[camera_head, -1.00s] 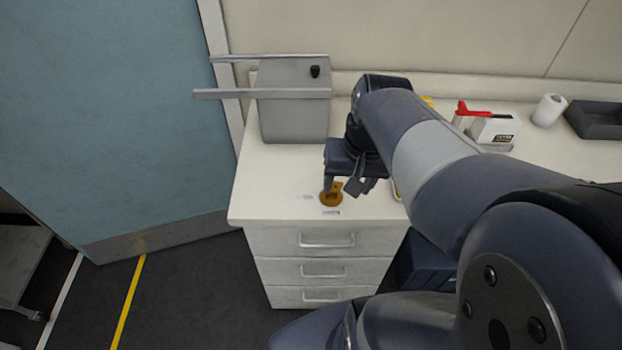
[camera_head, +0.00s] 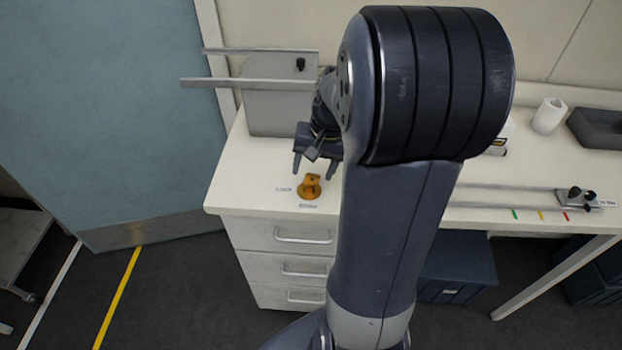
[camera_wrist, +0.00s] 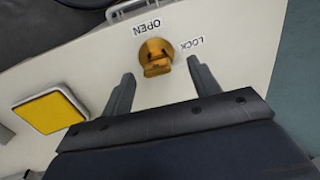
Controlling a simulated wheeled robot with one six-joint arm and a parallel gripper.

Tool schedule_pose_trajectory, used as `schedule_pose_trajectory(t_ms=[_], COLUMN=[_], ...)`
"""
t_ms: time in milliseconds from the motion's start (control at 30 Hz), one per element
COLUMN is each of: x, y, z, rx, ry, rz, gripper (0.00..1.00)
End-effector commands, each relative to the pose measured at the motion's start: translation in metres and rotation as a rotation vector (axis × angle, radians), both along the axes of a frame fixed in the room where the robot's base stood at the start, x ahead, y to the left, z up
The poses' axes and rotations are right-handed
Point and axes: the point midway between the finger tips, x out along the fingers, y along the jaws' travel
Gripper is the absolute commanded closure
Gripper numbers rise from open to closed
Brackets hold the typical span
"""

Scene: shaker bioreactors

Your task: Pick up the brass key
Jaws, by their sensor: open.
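The brass key (camera_head: 312,183) is a small golden-brown piece with a raised grip on a round base. It sits on the white worktop near its front left corner, above the drawers. In the wrist view the brass key (camera_wrist: 155,57) lies beyond the fingertips, between labels reading OPEN (camera_wrist: 140,28) and LOCK (camera_wrist: 188,44). My gripper (camera_head: 315,170) is open and empty, just behind the key in the head view. In the wrist view my gripper (camera_wrist: 160,75) has its two fingers apart, with the key roughly centred ahead of them. I see no contact.
A grey box with metal bars (camera_head: 280,100) stands behind my gripper. A yellow-topped square (camera_wrist: 50,112) lies beside the key in the wrist view. Drawers (camera_head: 285,250) are below; a metal rail (camera_head: 520,190), white roll (camera_head: 548,115) and dark tray (camera_head: 597,128) are to the right.

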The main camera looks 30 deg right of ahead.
Motion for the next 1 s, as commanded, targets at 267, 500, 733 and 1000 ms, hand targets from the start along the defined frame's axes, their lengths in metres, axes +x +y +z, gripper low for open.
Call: schedule_pose_trajectory(t_ms=[267, 500, 733, 1000], x=[0.001, 0.003, 0.003, 0.003], y=[0.003, 0.005, 0.004, 0.004], z=[-0.04, -0.048, -0.048, -0.048], rx=[0.001, 0.0, 0.0, -0.001], ry=[0.004, 0.001, 0.001, 0.001], rz=[0.001, 0.0, 0.0, 0.0], gripper=[0.42, 0.42, 0.52, 0.75])
